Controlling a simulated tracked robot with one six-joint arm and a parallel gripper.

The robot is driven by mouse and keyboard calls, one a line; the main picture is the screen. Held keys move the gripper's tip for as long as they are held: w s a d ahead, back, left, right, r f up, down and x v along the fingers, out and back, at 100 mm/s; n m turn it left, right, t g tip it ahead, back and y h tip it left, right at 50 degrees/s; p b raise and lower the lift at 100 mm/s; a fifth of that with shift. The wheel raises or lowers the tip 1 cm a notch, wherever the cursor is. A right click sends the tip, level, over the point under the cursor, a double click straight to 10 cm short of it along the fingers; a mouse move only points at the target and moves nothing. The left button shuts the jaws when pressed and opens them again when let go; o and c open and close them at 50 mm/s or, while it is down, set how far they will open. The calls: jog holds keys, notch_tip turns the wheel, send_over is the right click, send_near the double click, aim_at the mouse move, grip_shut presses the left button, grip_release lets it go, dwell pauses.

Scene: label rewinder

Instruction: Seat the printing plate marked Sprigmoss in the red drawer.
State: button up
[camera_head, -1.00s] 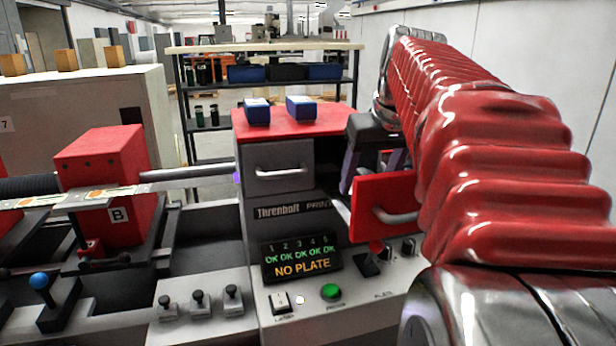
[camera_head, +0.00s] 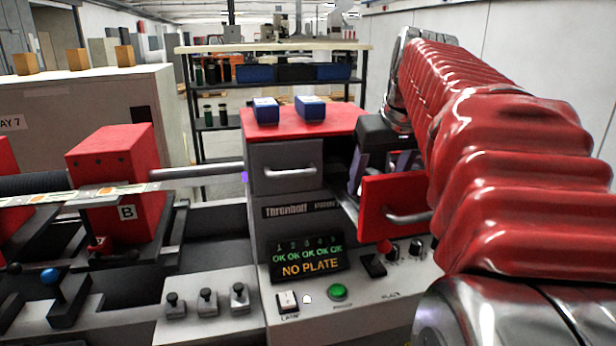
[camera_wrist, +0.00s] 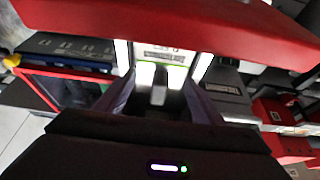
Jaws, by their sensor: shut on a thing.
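The red drawer (camera_head: 372,207) is pulled out at the right of the grey press cabinet, its handle facing me. My gripper (camera_head: 358,172) is just behind the drawer's red front, over the open drawer, partly hidden by it. In the wrist view my gripper (camera_wrist: 160,100) has its fingers closed together on something. A pale, green-edged printing plate (camera_wrist: 165,55) with a small label shows at the fingertips; its name is too small to read. Whether it touches the drawer floor cannot be told. A display (camera_head: 305,258) reads NO PLATE.
A closed grey drawer (camera_head: 287,180) is left of the red one. Two blue boxes (camera_head: 266,110) (camera_head: 311,108) sit on the red cabinet top (camera_head: 340,122). A green button (camera_head: 337,291), knobs and switches line the panel below. A red block marked B (camera_head: 110,165) stands left.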

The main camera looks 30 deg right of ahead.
jog(key=shift+s+f, duration=0.15)
jog(key=shift+f, duration=0.75)
jog(key=o, duration=1.3)
jog(key=shift+o, duration=0.2)
jog(key=v, duration=1.5)
jog(key=shift+w+d+r, duration=0.2)
jog(key=shift+w+r, duration=0.1)
jog(key=shift+r, duration=0.05)
